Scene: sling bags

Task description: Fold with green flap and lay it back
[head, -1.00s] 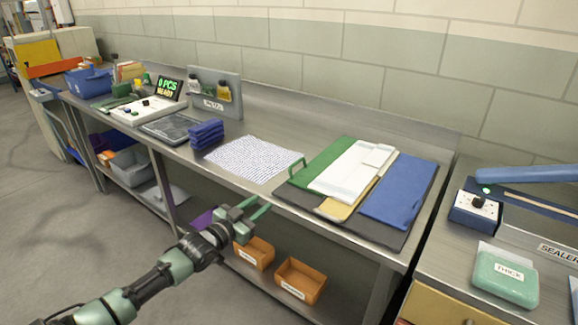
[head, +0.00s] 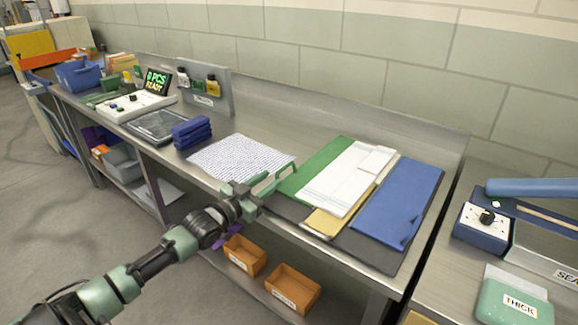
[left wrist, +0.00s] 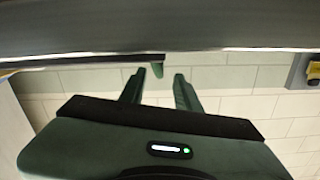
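The green panel (head: 313,167) lies on the workbench, partly under a white folded sheet (head: 345,178). My left gripper (head: 274,181) is at the bench's front edge, beside that flap. In the left wrist view its two fingers (left wrist: 159,90) are apart, and a small green tip (left wrist: 157,70) shows between and beyond them. I cannot tell whether they touch it. My right gripper is not in view.
A yellow piece (head: 327,222) and a blue panel (head: 398,203) lie on a dark mat (head: 365,250). A dotted white sheet (head: 238,158) and blue folded stack (head: 192,132) are to the left. Orange bins (head: 292,288) sit below. A sealer (head: 483,227) stands at right.

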